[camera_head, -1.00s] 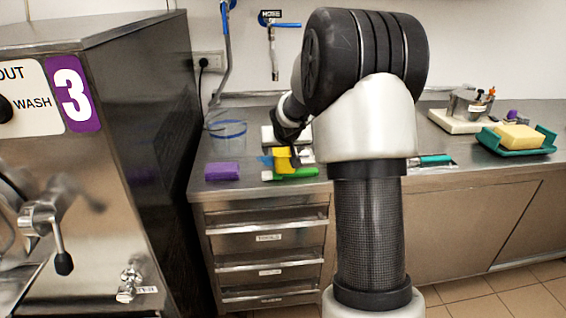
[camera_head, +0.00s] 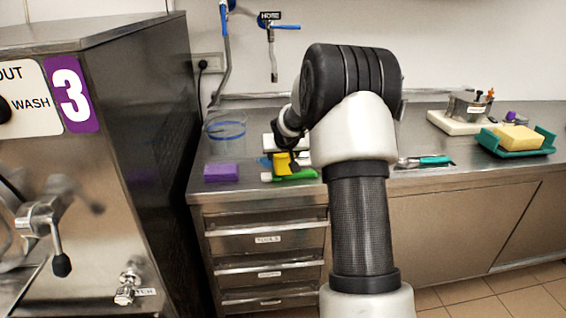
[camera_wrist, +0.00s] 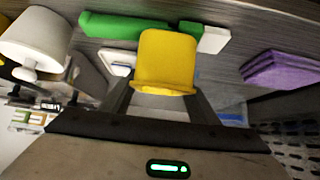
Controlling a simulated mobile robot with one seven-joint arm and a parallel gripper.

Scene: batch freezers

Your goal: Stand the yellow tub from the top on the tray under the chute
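The yellow tub (camera_head: 282,164) is at the end of my arm, over the front of the steel counter. In the wrist view the yellow tub (camera_wrist: 167,60) sits between the fingertips of my gripper (camera_wrist: 162,100), with its thicker rim towards the gripper. A finger shows on each side, and the gripper looks shut on the tub. I cannot tell whether its base touches the counter. In the head view my gripper (camera_head: 289,158) is partly hidden behind dark wrist parts. I cannot make out a tray under a chute in either view.
A green-handled item (camera_head: 295,175) lies close to the tub; a purple block (camera_head: 221,172) lies left of it. A clear container with a blue rim (camera_head: 226,131) stands behind. Machine 3 (camera_head: 137,150) fills the left. A teal tray (camera_head: 545,146) bears a yellow block at right.

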